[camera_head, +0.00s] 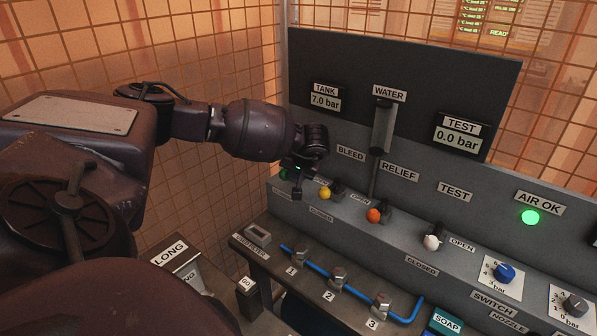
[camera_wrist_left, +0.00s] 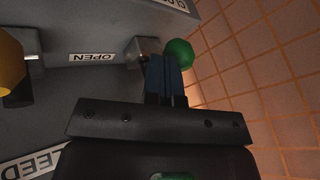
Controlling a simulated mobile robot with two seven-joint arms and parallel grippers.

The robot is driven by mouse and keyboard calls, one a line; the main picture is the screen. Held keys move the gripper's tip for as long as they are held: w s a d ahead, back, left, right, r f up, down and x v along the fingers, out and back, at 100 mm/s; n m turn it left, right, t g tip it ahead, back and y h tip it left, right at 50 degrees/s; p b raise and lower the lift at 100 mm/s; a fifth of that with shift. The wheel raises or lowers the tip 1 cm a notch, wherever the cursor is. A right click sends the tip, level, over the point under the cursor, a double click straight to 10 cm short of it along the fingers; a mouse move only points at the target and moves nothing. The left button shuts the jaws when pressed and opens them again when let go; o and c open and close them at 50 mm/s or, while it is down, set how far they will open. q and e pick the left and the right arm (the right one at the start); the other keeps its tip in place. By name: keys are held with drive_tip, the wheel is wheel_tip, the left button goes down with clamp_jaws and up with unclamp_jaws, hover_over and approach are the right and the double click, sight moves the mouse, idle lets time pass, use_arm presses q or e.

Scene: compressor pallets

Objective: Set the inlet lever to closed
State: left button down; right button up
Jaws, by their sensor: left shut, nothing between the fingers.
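The lever with the green knob (camera_head: 284,174) is the leftmost on the sloped panel; its name label is hidden behind my left arm, so I cannot read "inlet". In the left wrist view the green knob (camera_wrist_left: 181,53) shows right beside the fingertips, with a metal block (camera_wrist_left: 143,49) to its left. An OPEN label (camera_wrist_left: 92,57) lies further left and a cut-off label (camera_wrist_left: 174,4) is at the top edge. My left gripper (camera_head: 297,193) is shut and empty, its fingers (camera_wrist_left: 164,75) close to the knob. I cannot tell whether they touch. My right gripper is out of view.
The yellow knob (camera_head: 325,193), orange knob (camera_head: 373,215) and white knob (camera_head: 432,242) stand in a row to the right. The yellow one is nearest. A tiled wall (camera_head: 210,70) stands behind. A bench with blue hose (camera_head: 345,288) lies below.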

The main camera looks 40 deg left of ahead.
use_arm(q)
drive_tip(key=shift+s+a, duration=0.15)
drive_tip(key=shift+a, duration=0.05)
idle(0.5)
